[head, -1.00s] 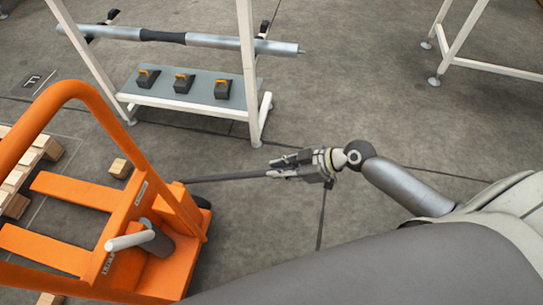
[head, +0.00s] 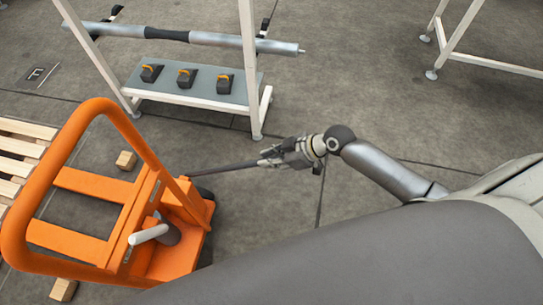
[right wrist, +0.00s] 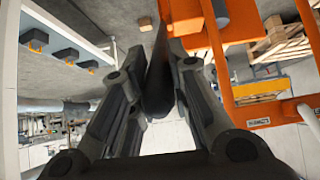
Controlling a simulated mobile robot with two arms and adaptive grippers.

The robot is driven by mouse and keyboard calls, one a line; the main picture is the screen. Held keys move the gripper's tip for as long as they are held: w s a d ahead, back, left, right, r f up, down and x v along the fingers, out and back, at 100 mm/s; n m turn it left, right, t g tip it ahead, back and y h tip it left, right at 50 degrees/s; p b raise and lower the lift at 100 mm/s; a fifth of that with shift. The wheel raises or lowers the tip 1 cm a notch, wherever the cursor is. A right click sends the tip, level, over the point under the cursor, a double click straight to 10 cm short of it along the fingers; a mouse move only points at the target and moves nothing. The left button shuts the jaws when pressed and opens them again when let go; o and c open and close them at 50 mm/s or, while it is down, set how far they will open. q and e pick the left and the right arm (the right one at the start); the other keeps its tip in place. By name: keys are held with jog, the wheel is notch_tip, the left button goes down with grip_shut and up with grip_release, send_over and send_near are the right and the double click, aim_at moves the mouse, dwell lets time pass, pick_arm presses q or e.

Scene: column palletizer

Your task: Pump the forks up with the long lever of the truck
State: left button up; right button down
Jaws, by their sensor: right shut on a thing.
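The orange truck (head: 178,255) stands at the left of the head view with its tall looped handle frame and forks (head: 85,183). Its long dark lever (head: 225,167) sticks out to the right from the truck's base, close to level and tilted slightly up toward its outer end. My right gripper (head: 272,158) is shut on the lever's outer end. In the right wrist view the gripper's fingers (right wrist: 155,100) lie on both sides of the dark lever (right wrist: 160,70). A short white-grey handle (head: 148,234) shows on the truck. My left gripper is not in view.
A white-legged rack (head: 195,95) holding a long grey column (head: 225,41) stands behind, with several black and orange blocks on its shelf. A wooden pallet (head: 22,150) is at the left, with small wood blocks (head: 126,160) nearby.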

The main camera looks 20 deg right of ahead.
jog(key=shift+g+h, duration=0.4)
jog(key=shift+h, duration=0.1)
jog(key=a+r+p, duration=0.1)
jog(key=p, duration=0.1)
jog(key=w+a+r+p, duration=0.1)
jog(key=r+p, duration=0.1)
jog(key=p, duration=0.1)
jog(key=w+a+r+p, duration=0.1)
jog(key=p, duration=0.1)
jog(key=shift+r+p, duration=0.3)
jog(key=shift+p, duration=0.05)
jog(key=shift+w+a+r+p, duration=0.2)
jog(key=shift+a+p, duration=0.2)
jog(key=shift+p, duration=0.15)
jog(key=shift+f, duration=0.15)
